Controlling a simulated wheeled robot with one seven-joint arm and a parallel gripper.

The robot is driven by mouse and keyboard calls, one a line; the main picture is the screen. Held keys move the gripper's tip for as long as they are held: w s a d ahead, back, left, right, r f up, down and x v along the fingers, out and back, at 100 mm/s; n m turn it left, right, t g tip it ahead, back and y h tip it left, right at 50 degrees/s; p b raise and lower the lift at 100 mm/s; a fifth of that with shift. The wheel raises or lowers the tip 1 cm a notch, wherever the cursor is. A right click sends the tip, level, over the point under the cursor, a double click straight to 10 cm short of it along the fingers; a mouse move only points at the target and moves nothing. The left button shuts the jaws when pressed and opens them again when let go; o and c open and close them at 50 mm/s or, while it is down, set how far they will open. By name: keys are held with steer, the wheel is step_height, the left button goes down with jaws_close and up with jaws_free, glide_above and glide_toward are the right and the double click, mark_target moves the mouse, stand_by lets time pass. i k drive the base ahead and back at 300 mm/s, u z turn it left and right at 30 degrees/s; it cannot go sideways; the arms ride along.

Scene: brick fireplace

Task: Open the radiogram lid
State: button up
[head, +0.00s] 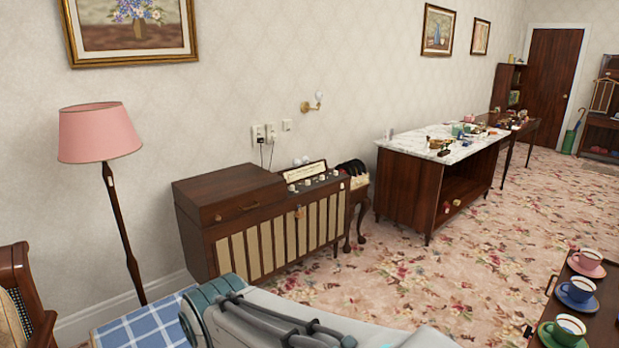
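The radiogram (226,256) is a dark wooden cabinet with cream slatted panels, standing against the wall left of centre in the head view. Its lid (228,188) covers the left part of the top and lies flat and shut. A small handle (250,207) shows on the front near the lid's edge. The right part of the top has a dial panel and several pale knobs (308,181). My arm crosses the bottom of the view, in front of and below the radiogram. My gripper is out of view.
A pink floor lamp (100,134) stands left of the radiogram. A blue checked cloth (146,326) and a wooden chair (30,298) are at the lower left. A marble-topped cabinet (404,184) stands right. A table with cups (606,318) is lower right. Carpet between is clear.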

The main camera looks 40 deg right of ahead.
mark_target(231, 192)
steer(key=z, duration=0.7)
steer(key=i, duration=0.25)
steer(key=z, duration=0.9)
steer(key=i, duration=1)
steer(key=z, duration=0.4)
steer(key=i, duration=1.5)
steer(key=u, duration=0.5)
